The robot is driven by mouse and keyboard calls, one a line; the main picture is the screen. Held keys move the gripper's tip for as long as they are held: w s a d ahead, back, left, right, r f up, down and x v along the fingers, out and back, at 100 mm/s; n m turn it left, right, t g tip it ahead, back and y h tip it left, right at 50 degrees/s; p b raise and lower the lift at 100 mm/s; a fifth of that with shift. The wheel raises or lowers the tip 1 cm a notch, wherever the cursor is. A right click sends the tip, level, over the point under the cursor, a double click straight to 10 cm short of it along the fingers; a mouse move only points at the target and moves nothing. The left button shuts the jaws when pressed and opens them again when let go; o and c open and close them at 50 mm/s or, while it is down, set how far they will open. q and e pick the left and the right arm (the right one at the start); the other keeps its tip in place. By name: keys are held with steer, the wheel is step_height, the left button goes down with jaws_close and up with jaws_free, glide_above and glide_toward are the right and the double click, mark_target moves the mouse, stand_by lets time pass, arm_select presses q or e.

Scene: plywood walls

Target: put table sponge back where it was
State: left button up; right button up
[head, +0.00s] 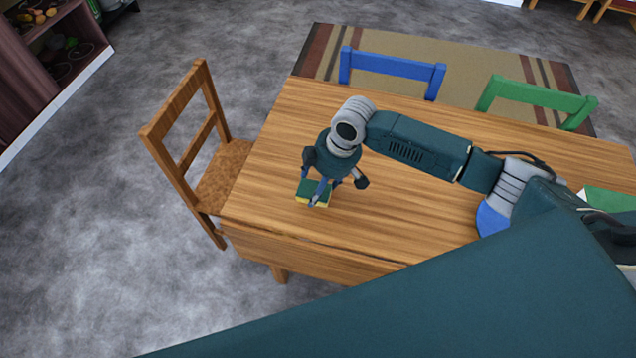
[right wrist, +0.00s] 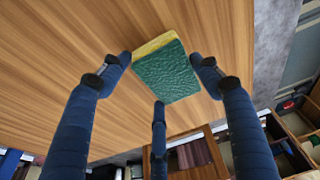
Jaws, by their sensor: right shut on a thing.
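The sponge (head: 304,189) is green on top with a yellow layer beneath. It is at the left part of the wooden table (head: 265,190), on or just above its top; I cannot tell which. My right gripper (head: 319,196) points down over it and is shut on it. In the right wrist view the sponge (right wrist: 166,72) shows between the blue fingers of the right gripper (right wrist: 165,82), its green face toward the camera. My left gripper is not in view.
A wooden chair (head: 190,150) stands at the table's left end. A blue chair (head: 390,70) and a green chair (head: 540,100) stand along the far side, on a striped rug (head: 460,55). The table middle is clear under my arm. Shelves (head: 55,60) stand at upper left.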

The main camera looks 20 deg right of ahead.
steer(key=shift+f, duration=0.1)
steer(key=o, duration=1)
steer(key=v, duration=1.2)
steer(key=shift+b, duration=0.3)
